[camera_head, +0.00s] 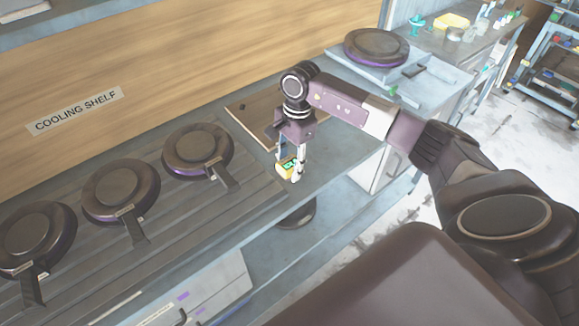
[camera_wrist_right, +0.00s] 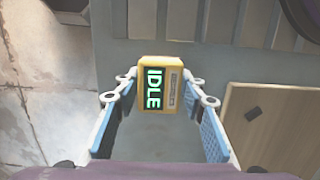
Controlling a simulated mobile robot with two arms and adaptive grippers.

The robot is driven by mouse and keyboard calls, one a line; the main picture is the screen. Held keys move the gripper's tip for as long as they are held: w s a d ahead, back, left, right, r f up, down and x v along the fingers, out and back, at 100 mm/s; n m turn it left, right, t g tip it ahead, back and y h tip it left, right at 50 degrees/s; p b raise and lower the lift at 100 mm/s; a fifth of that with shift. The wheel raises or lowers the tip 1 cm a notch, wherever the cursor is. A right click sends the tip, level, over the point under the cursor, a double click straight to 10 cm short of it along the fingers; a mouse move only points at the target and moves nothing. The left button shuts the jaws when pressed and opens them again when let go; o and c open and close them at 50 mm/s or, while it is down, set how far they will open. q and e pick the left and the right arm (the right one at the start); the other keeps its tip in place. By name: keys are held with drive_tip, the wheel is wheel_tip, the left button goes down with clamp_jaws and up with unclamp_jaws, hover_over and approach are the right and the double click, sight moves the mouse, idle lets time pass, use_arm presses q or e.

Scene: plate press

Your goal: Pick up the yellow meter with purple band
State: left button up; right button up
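The yellow meter (camera_head: 285,168) is at the front edge of the counter, between the fingertips of my right gripper (camera_head: 291,170). In the right wrist view the meter (camera_wrist_right: 176,68) shows a dark screen with "IDLE" in pale letters and a grey label beside it. Both fingertips of the right gripper (camera_wrist_right: 160,82) meet its sides, so the gripper looks shut on it. I cannot make out a purple band on it. Whether the meter still touches the surface is hard to tell. My left gripper is not in view.
Several dark round plate units, such as this one (camera_head: 197,150), stand on the ribbed cooling shelf (camera_head: 165,262) to the left. A wooden board (camera_head: 250,112) lies behind the gripper. Another round unit (camera_head: 376,47) sits at the back. Below the counter is another dark disc (camera_head: 296,215).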

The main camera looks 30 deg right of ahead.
sight(290, 162)
drive_tip(key=c, duration=0.7)
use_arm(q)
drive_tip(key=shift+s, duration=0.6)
use_arm(e)
drive_tip(key=shift+r, duration=0.1)
drive_tip(key=shift+r, duration=0.45)
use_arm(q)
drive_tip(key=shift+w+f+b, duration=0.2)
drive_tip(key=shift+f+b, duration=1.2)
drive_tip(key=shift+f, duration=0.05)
use_arm(e)
drive_tip(key=shift+r, duration=9.5)
